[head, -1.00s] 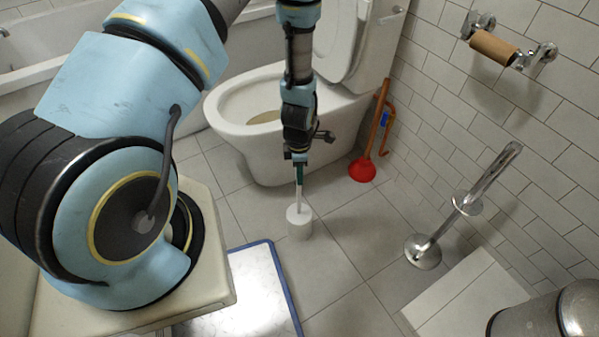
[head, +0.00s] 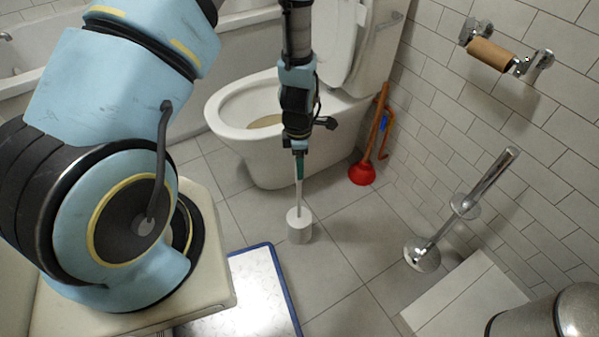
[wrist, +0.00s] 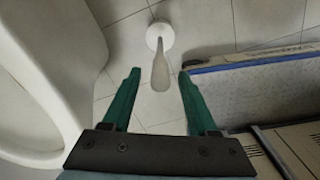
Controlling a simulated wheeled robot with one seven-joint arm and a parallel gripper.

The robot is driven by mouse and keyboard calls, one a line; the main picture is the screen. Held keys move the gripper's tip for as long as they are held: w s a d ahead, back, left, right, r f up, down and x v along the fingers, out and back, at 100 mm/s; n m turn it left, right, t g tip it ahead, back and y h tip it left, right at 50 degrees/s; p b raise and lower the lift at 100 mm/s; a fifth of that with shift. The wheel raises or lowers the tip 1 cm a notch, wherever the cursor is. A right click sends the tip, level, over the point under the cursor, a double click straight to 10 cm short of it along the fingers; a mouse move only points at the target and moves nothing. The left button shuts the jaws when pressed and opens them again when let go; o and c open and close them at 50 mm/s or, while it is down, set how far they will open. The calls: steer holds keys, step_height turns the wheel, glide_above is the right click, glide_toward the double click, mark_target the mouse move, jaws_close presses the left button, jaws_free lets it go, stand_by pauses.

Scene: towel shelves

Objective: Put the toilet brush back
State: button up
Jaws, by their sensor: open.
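The toilet brush has a pale handle (head: 299,195) that stands upright in a white round holder (head: 299,227) on the floor in front of the toilet. In the wrist view the handle (wrist: 160,72) rises from the white holder (wrist: 160,32) towards the camera. My gripper (wrist: 159,74) is open, and its green fingers are on either side of the handle with gaps on both sides. In the head view my gripper (head: 299,172) is above the holder, around the upper handle. The bristles are hidden in the holder.
The toilet (head: 270,155) stands behind my gripper. A red plunger (head: 362,173) is by the wall. A metal stand (head: 465,205) and an empty roll on a holder (head: 492,55) are to the right. A blue-edged scale (head: 250,295) lies in front. Floor around the brush is clear.

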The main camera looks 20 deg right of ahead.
step_height(320, 180, up, 7)
steer(key=shift+f+p, duration=0.2)
steer(key=shift+p, duration=0.1)
steer(key=w+a+r+m+t, duration=0.1)
steer(key=w+a+r+m, duration=0.1)
steer(key=a+r+m, duration=0.55)
steer(key=w+a+r+m, duration=0.3)
steer(key=a+r, duration=0.7)
steer(key=r, duration=0.2)
steer(key=s+a+r+m, duration=0.3)
steer(key=a+r+m, duration=0.2)
steer(key=a, duration=0.3)
steer(key=shift+s+m+t, duration=0.3)
steer(key=shift+s+m, duration=0.05)
steer(key=shift+s, duration=0.05)
step_height(320, 180, up, 19)
steer(key=p, duration=1.9)
